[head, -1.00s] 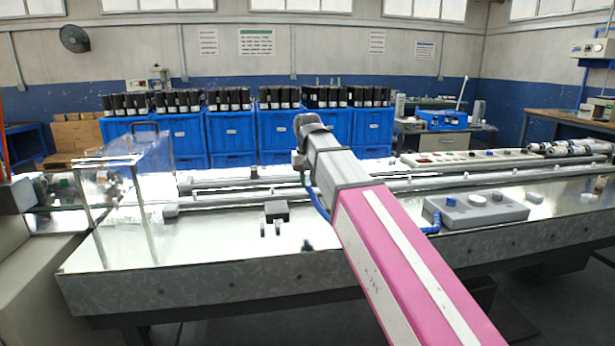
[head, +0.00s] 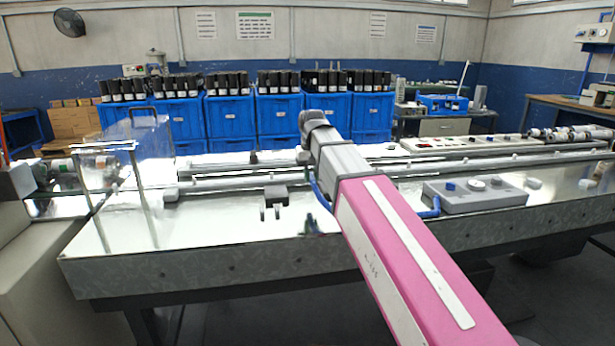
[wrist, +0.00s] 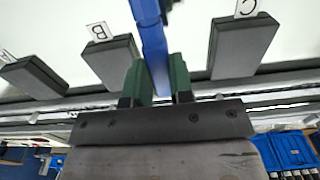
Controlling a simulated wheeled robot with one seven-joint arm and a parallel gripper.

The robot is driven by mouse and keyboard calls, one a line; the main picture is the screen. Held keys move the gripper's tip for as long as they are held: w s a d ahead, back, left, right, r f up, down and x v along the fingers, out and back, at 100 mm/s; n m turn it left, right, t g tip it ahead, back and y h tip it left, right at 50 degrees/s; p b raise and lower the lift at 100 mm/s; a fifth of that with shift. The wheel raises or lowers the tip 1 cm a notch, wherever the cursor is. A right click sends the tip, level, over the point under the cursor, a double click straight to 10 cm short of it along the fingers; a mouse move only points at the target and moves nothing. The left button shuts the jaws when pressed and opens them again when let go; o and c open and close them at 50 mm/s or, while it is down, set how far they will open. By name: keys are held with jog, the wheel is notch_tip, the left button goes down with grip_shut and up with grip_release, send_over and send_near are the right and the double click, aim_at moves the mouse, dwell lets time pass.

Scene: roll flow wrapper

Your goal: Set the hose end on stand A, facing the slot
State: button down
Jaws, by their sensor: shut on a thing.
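In the wrist view my gripper (wrist: 160,82) has two green fingers shut on a blue hose (wrist: 151,30). The hose runs up out of the picture; its end and facing cannot be made out. Dark stand B (wrist: 112,62) lies left of the fingers and stand C (wrist: 243,48) lies right. A third dark stand (wrist: 34,77) is farther left, its label cut off and unreadable. In the head view my arm hides the gripper; part of the blue hose (head: 319,192) shows beside it. A dark stand (head: 276,197) on the bench shows no readable letter. No slot is discernible.
A clear guard (head: 127,195) stands at the bench's left. A grey control box (head: 475,194) with knobs sits to the right, a blue hose piece at its side. Long rails (head: 235,181) run along the back. The bright bench top left of my arm is mostly clear.

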jog(key=shift+w+d, duration=2.2)
jog(key=shift+d, duration=2.15)
jog(key=shift+w+d, duration=2.2)
jog(key=shift+d, duration=2.15)
jog(key=shift+w+d, duration=2.2)
jog(key=shift+d, duration=2.15)
jog(key=shift+f, duration=0.15)
jog(key=shift+f, duration=1.95)
jog(key=shift+f, duration=0.35)
jog(key=c, duration=0.9)
grip_release()
jog(key=shift+r, duration=0.1)
